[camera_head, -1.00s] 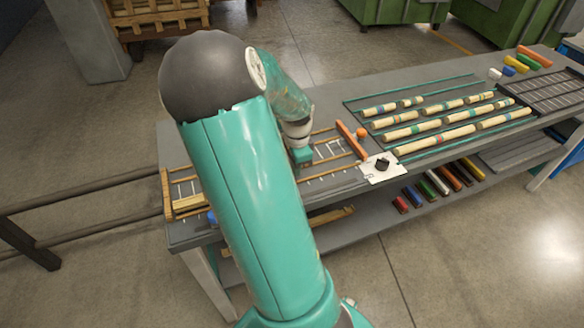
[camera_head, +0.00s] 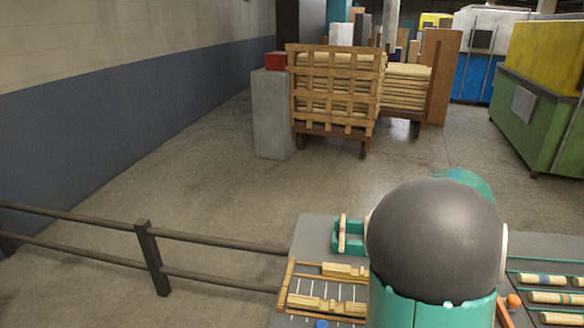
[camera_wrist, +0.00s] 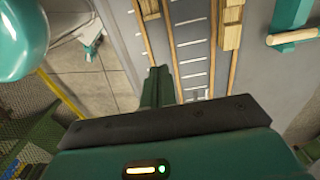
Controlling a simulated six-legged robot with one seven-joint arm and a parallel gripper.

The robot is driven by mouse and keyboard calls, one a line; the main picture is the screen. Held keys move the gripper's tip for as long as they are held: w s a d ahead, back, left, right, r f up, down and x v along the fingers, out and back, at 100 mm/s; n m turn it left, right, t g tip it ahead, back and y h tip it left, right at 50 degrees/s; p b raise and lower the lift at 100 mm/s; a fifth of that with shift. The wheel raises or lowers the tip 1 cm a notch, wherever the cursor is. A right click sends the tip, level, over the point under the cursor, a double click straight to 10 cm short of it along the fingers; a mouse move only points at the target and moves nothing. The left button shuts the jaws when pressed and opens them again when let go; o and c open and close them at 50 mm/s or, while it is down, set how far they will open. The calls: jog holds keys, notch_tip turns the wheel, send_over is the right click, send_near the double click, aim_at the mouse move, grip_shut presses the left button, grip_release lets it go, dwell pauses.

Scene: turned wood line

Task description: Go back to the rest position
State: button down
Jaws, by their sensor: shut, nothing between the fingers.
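My gripper shows in the wrist view (camera_wrist: 157,86), its dark teal fingers together with nothing between them. The fingers appear over the grey bench (camera_wrist: 262,75), beside the wooden rails (camera_wrist: 206,55); I cannot tell their height above it. In the head view my arm's dark round joint and teal link cover part of the bench, and the gripper is hidden. The bench (camera_head: 318,232) shows at the lower right there, with light wood pieces (camera_head: 325,305) lying at the rails.
A teal holder (camera_head: 349,246) with a wooden piece stands at the bench's back. Turned wood pieces (camera_head: 545,280) and an orange ball (camera_head: 514,300) lie to the right. A dark railing (camera_head: 150,255) runs left. A wood cart (camera_head: 335,95) stands behind; the floor between is clear.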

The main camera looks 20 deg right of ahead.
jog(key=w+a+r+n+t+y, duration=0.1)
jog(key=w+a+r+n, duration=0.15)
jog(key=a+n, duration=0.45)
jog(key=w+a+r+n+t, duration=0.1)
jog(key=a+r+n, duration=0.25)
jog(key=a, duration=0.75)
jog(key=s+a+r+n+t, duration=0.1)
jog(key=s+a+r+n, duration=0.2)
jog(key=a+n, duration=0.3)
jog(key=s+a+r+n+t+h, duration=0.1)
jog(key=s+a+r+n+t, duration=0.1)
jog(key=a+n, duration=0.5)
jog(key=s+a+r, duration=0.1)
jog(key=s+a, duration=0.1)
jog(key=a, duration=0.2)
jog(key=shift+t, duration=0.3)
